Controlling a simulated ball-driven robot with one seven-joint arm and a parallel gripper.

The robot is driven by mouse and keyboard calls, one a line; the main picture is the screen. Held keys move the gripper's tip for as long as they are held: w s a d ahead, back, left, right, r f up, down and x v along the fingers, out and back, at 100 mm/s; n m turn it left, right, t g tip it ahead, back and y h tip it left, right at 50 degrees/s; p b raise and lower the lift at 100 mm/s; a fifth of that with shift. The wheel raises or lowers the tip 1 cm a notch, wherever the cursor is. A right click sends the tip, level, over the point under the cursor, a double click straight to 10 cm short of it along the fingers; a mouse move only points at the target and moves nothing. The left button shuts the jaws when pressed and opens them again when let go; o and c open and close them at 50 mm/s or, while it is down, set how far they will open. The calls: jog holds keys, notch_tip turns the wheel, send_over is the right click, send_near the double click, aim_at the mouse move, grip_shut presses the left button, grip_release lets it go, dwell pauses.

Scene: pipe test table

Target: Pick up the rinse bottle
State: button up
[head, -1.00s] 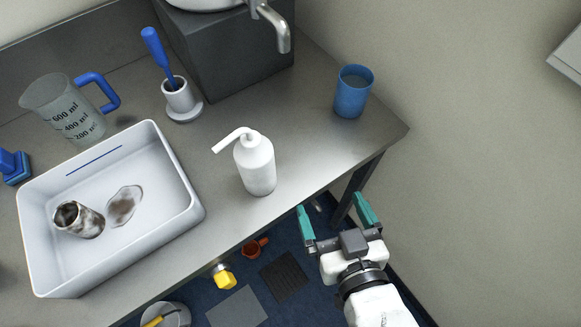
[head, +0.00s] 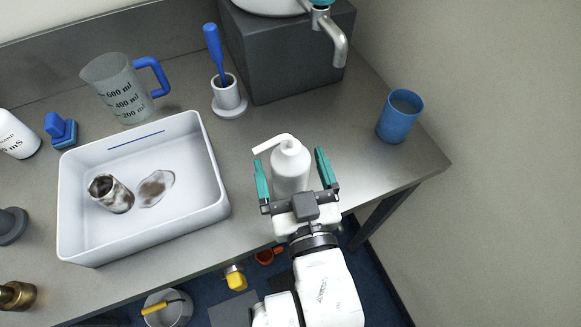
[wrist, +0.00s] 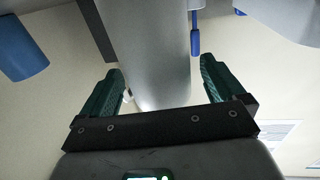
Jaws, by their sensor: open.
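The white rinse bottle (head: 290,166) stands upright on the grey table, with its bent spout pointing left. My gripper (head: 293,176) is open, with one teal finger on each side of the bottle in the head view. The gripper body covers the bottle's base there. In the wrist view, the bottle (wrist: 158,50) fills the middle between the two teal fingers of my gripper (wrist: 160,88). A gap shows on each side between the fingers and the bottle.
A white tray (head: 75,208) with a dirty pipe piece (head: 112,195) stands left of the bottle. A brush in a holder (head: 228,95), a measuring jug (head: 118,88) and a dark sink block (head: 285,60) are behind. A blue cup (head: 399,116) stands right, near the table's edge.

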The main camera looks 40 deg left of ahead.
jog(key=shift+x, duration=1.35)
jog(key=shift+c, duration=0.3)
jog(key=c, duration=1)
jog(key=shift+c, duration=0.5)
jog(key=shift+r, duration=0.1)
